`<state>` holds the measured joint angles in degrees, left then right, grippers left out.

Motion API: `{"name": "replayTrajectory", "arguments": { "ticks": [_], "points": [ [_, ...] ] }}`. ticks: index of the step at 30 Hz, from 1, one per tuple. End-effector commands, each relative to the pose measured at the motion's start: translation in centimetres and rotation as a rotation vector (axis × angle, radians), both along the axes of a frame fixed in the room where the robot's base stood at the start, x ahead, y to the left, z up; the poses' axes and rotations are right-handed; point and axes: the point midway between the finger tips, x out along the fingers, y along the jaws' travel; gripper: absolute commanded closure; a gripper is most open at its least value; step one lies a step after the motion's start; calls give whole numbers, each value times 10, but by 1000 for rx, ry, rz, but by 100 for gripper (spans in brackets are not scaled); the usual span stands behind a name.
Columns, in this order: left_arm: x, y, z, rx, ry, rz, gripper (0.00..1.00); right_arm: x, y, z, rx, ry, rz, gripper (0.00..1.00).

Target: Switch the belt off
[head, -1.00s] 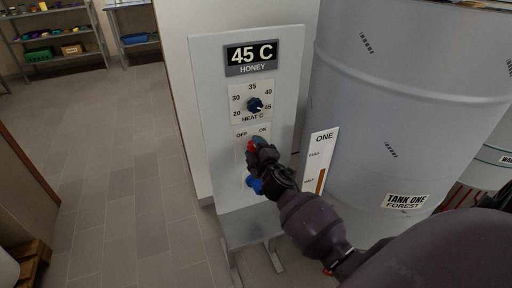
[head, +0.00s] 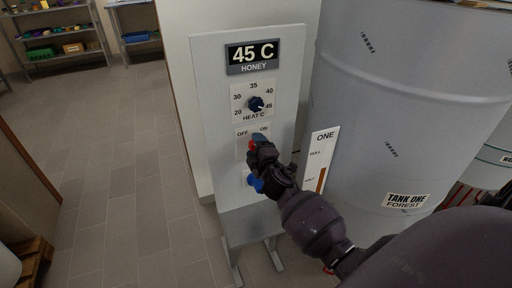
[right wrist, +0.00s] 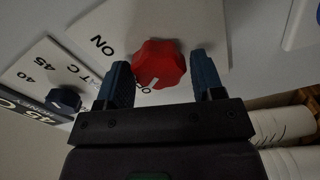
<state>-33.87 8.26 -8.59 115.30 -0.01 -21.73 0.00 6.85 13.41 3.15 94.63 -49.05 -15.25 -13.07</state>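The control panel (head: 206,100) carries a plate (head: 242,130) marked OFF on the left and ON on the right. The knob's white mark points roughly toward the partly hidden OFF lettering. In the head view my right gripper (head: 257,144) covers most of the knob, leaving a bit of red. My left gripper is not in view.
Above are the HEAT C dial (head: 256,104), turned near 45, and a display (head: 252,56) reading 45 C HONEY. Tank one (head: 400,110) and its level gauge (head: 318,160) stand close on the right. The floor (head: 120,150) left of the panel is clear.

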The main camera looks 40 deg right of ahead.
Motion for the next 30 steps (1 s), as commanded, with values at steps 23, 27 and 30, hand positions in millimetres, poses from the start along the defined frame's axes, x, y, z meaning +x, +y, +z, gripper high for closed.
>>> {"name": "replayTrajectory", "arguments": {
  "ticks": [23, 27, 30],
  "points": [
    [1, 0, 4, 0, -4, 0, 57, -54, 13, 0, 3, 0, -1, 27],
    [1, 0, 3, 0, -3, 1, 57, -76, 18, -1, 4, 1, -2, 27],
    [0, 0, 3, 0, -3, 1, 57, -89, 21, -1, 4, 1, -2, 27]
  ]
}}
